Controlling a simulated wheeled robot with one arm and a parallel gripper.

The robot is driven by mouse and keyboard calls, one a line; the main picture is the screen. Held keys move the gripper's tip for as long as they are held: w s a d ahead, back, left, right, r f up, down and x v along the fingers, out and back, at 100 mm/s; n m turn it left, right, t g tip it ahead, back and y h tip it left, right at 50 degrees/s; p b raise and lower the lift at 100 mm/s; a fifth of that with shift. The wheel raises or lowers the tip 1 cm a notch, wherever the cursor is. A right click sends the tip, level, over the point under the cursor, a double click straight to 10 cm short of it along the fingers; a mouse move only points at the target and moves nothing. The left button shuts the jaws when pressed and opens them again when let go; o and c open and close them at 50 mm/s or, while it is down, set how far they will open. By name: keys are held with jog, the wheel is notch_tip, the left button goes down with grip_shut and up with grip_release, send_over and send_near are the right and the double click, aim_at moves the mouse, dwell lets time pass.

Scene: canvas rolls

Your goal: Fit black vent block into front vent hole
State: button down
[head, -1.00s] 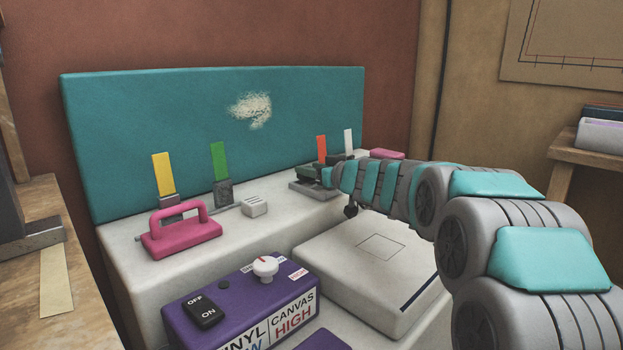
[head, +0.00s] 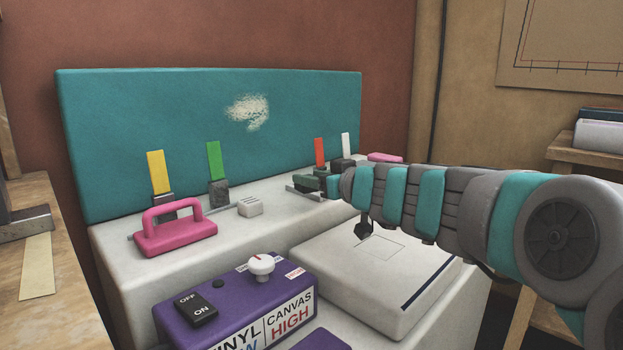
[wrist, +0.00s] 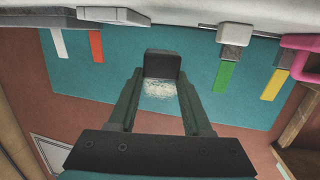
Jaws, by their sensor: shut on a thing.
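In the wrist view my gripper (wrist: 160,92) is shut on a black block (wrist: 162,64), held between the tips of its two dark green fingers. The block's rounded dark face shows, with the teal panel behind it. In the head view my gripper (head: 318,182) is above the right part of the white ledge, by the foot of the red strip. The held block is not clear there. I cannot make out the front vent hole in either view.
A yellow strip (head: 159,172), green strip (head: 215,161), red strip (head: 320,153) and white strip (head: 346,146) stand along the ledge. A pink handled tool (head: 176,240) and small slotted white block (head: 250,206) lie left. A purple switch box (head: 237,297) stands in front.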

jog(key=shift+s+d+n+g+y+p, duration=0.85)
jog(key=shift+s+d+n+y, duration=0.45)
jog(key=shift+s+d, duration=1.8)
jog(key=w, duration=0.4)
jog(key=w+a+p, duration=0.1)
jog(key=w, duration=0.4)
jog(key=w+a, duration=0.1)
jog(key=w, duration=0.3)
jog(key=shift+w+a+f, duration=0.1)
jog(key=shift+w+f, duration=0.1)
jog(key=shift+f, duration=0.1)
jog(key=shift+w+a+f+p, duration=0.1)
jog(key=shift+w+a+p, duration=0.1)
jog(key=shift+w, duration=0.3)
jog(key=shift+w+a+f+p, duration=0.1)
jog(key=shift+w+p, duration=0.05)
jog(key=shift+w, duration=0.3)
jog(key=shift+d+f, duration=0.1)
jog(key=shift+f, duration=1.6)
jog(key=shift+f+b, duration=0.15)
jog(key=shift+b, duration=0.25)
jog(key=shift+c, duration=1.7)
grip_release()
